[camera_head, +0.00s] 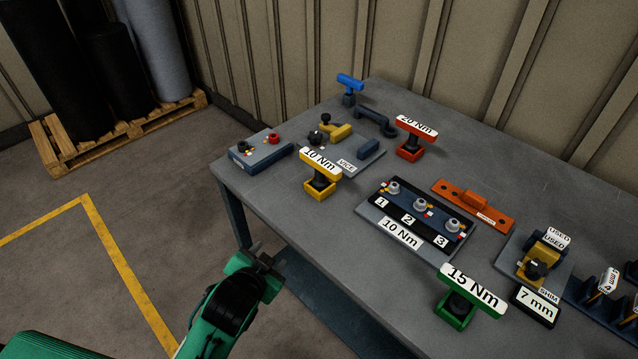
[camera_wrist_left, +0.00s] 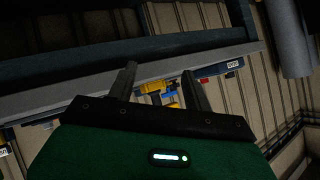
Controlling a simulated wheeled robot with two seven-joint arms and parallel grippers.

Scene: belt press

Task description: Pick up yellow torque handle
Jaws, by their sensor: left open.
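The yellow torque handle (camera_head: 320,160), a T-shaped tool with a white 10 Nm label, stands upright in a yellow holder (camera_head: 321,189) near the table's left front edge. My left gripper (camera_head: 264,256) is open and empty, off the table's front edge, lower left of the handle and apart from it. In the left wrist view, my gripper's two fingers (camera_wrist_left: 159,70) are spread, and a yellow part (camera_wrist_left: 153,87), which looks like the handle or its holder, shows between them beyond the table edge. My right gripper is not in view.
A red 20 Nm handle (camera_head: 416,126) and a green 15 Nm handle (camera_head: 473,290) stand in holders on the grey table (camera_head: 520,180). A numbered bolt plate (camera_head: 411,228) lies between them. A blue-grey box (camera_head: 260,153) sits left of the yellow handle.

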